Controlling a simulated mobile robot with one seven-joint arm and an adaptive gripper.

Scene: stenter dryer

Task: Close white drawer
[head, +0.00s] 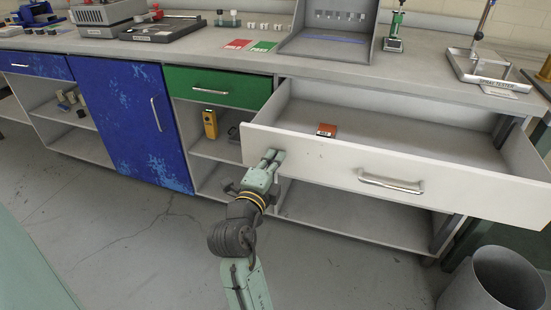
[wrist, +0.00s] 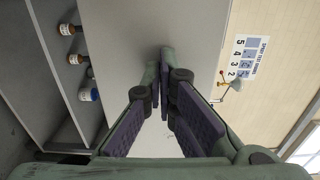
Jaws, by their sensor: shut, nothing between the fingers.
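The white drawer (head: 325,164) stands pulled far out from under the workbench at the right of the head view. A silver bar handle (head: 390,183) sits on its front, right of the middle. Inside lies a small orange box (head: 326,130). My gripper (head: 271,156) is shut and empty, with its fingertips at the left part of the drawer front, well left of the handle. In the wrist view my gripper (wrist: 160,66) has its fingertips together before the pale drawer front (wrist: 125,30). I cannot tell whether the tips touch it.
A green drawer (head: 219,88) and a blue door (head: 130,115), both shut, are to the left. Open shelves lie below. A grey bin (head: 497,280) stands on the floor at the lower right. The worktop (head: 210,50) carries several devices. The floor at left is clear.

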